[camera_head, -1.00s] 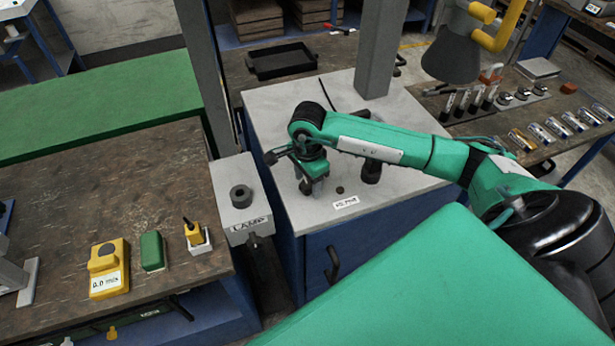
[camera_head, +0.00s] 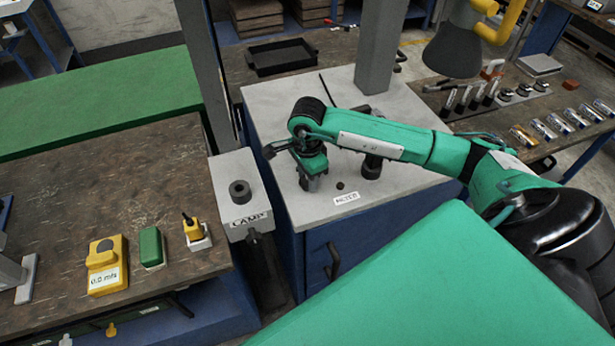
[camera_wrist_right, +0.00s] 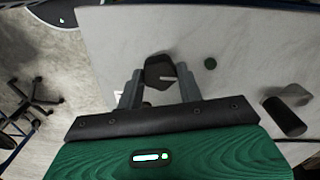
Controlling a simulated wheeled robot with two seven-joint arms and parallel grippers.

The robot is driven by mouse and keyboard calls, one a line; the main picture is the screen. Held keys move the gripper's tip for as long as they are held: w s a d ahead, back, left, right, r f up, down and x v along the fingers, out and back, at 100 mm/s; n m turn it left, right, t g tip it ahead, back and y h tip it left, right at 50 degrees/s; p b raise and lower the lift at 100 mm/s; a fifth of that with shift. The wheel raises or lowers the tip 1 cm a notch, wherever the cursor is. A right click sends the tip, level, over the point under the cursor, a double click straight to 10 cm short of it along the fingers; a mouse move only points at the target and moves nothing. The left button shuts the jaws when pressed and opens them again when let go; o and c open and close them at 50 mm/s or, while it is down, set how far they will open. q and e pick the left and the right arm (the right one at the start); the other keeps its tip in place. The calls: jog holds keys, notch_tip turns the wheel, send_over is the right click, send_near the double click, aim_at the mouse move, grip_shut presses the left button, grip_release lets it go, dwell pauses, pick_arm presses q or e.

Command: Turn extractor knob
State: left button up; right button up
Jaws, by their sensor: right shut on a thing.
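My right gripper (camera_head: 312,186) reaches down to the light grey top of a blue cabinet (camera_head: 300,205) in the head view. In the right wrist view, a dark knob with a white pointer line (camera_wrist_right: 160,72) sits between the two grey fingers of this gripper (camera_wrist_right: 158,85), which is shut on it. The pointer line points right in that view. In the head view the gripper mostly hides the knob. A yellow meter (camera_head: 104,266) with a small white display, seemingly reading 0.0 m/s, stands on the brown bench at the left. My left gripper is not in view.
A small dark button (camera_head: 340,185) and a dark cylinder (camera_head: 372,168) stand right of the gripper. A grey box marked LAMP (camera_head: 238,210) is beside the cabinet. A grey post (camera_head: 379,50) rises at the cabinet's back. A grey hood (camera_head: 453,50) hangs at the upper right.

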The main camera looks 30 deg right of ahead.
jog(key=m+b, duration=0.3)
jog(key=shift+f, duration=0.2)
jog(key=m+b, duration=0.4)
jog(key=shift+m, duration=0.4)
jog(key=m+b, duration=0.2)
jog(key=m, duration=0.1)
jog(key=shift+r+m+b, duration=0.1)
jog(key=shift+m+b, duration=0.2)
jog(key=m+b, duration=0.2)
jog(key=m, duration=0.2)
jog(key=shift+r, duration=0.1)
jog(key=shift+m, duration=0.5)
jog(key=shift+m+b, duration=0.3)
jog(key=shift+m, duration=0.1)
jog(key=shift+r, duration=0.1)
jog(key=o, duration=1)
